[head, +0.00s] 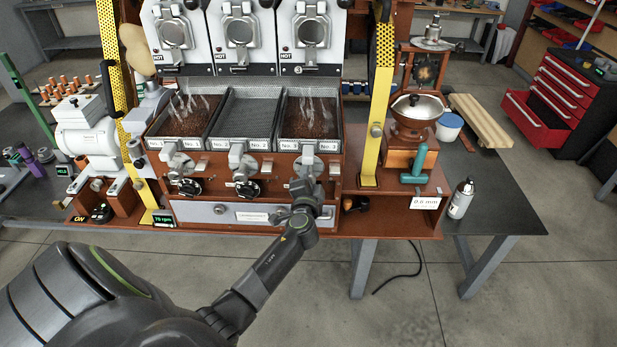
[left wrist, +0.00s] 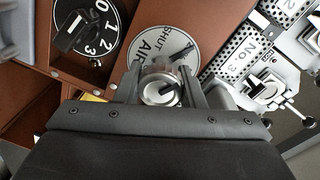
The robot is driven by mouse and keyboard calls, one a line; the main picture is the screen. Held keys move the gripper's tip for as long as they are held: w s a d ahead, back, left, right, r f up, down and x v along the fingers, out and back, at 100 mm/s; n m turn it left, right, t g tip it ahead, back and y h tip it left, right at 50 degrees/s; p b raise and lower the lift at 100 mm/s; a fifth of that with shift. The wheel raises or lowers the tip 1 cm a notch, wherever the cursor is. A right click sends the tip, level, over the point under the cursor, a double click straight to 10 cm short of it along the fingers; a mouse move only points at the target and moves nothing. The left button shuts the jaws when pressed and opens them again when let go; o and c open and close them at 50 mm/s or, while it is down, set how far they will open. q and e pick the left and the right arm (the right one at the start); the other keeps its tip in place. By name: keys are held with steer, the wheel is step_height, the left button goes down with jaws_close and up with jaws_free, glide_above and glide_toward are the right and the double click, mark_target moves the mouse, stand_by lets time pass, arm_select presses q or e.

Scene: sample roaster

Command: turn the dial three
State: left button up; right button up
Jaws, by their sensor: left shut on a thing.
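In the left wrist view, a round silver knob (left wrist: 160,92) stands in front of a pale disc (left wrist: 172,52) marked SHUT and AIR. My left gripper (left wrist: 162,80) is shut on this knob, one finger on each side. Beside it is a black dial (left wrist: 112,32) with white numerals 0 to 3 and a black grip bar. In the head view, my left gripper (head: 304,190) reaches the right-hand column of the roaster front and hides most of its controls. The left black dial (head: 190,187) and middle black dial (head: 247,189) are clear. My right gripper is out of view.
Bean trays steam at left (head: 185,118) and right (head: 311,118); the middle tray (head: 246,115) looks empty. A yellow post (head: 371,140) stands right of the controls. A drawer (head: 232,213) lies below.

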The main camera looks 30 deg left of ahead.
arm_select(q)
steer(key=m, duration=0.3)
steer(key=m+p, duration=0.1)
steer(key=m, duration=0.2)
steer(key=shift+g+y, duration=0.3)
steer(key=shift+y, duration=0.1)
steer(key=m, duration=0.5)
steer(key=shift+f+p, duration=0.1)
steer(key=shift+p, duration=0.3)
steer(key=shift+m, duration=0.4)
steer(key=o, duration=1)
steer(key=v, duration=1.7)
steer(key=shift+d+p, duration=0.3)
steer(key=shift+p, duration=0.1)
